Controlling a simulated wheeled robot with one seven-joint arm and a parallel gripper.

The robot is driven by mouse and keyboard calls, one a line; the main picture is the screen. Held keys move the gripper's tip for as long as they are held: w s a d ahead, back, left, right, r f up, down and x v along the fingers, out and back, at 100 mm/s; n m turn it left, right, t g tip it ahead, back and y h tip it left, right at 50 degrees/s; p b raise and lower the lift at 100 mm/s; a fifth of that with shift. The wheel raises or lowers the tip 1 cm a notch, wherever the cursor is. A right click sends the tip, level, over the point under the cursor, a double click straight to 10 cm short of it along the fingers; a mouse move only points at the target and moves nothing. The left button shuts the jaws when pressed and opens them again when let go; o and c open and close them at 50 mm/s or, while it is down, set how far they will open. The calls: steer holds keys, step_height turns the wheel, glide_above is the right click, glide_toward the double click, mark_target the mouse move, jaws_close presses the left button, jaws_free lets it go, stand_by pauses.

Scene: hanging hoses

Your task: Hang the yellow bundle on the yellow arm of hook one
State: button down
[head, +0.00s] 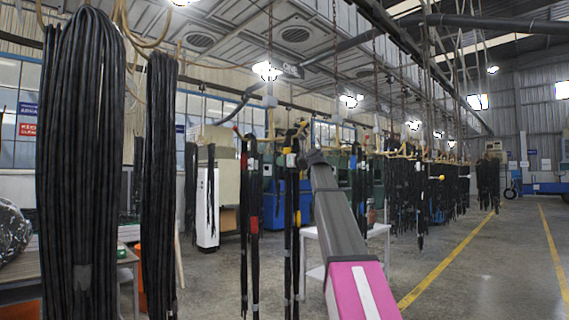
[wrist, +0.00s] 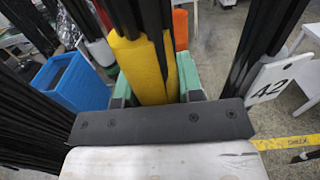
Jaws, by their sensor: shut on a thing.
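In the wrist view my gripper (wrist: 155,76) has its green fingers closed on either side of the yellow bundle (wrist: 138,62), whose black hoses pass through a thick yellow wrap. In the head view my grey and pink arm reaches up to the middle. Black hoses with yellow bands (head: 291,160) hang just left of its end; I cannot tell for certain that this is the held bundle. My fingers are not clear there. Tan hooks hang from the overhead rail around this spot. I cannot make out which is hook one or its yellow arm.
Large black hose bundles (head: 80,150) hang close at the left. A red-banded bundle (head: 249,190) hangs left of my arm. In the wrist view, black hoses crowd both sides, with a white tag 42 (wrist: 270,86) at right and a blue bin (wrist: 70,85) at left.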

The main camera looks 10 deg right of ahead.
steer(key=shift+r, duration=0.1)
steer(key=c, duration=0.7)
jaws_free()
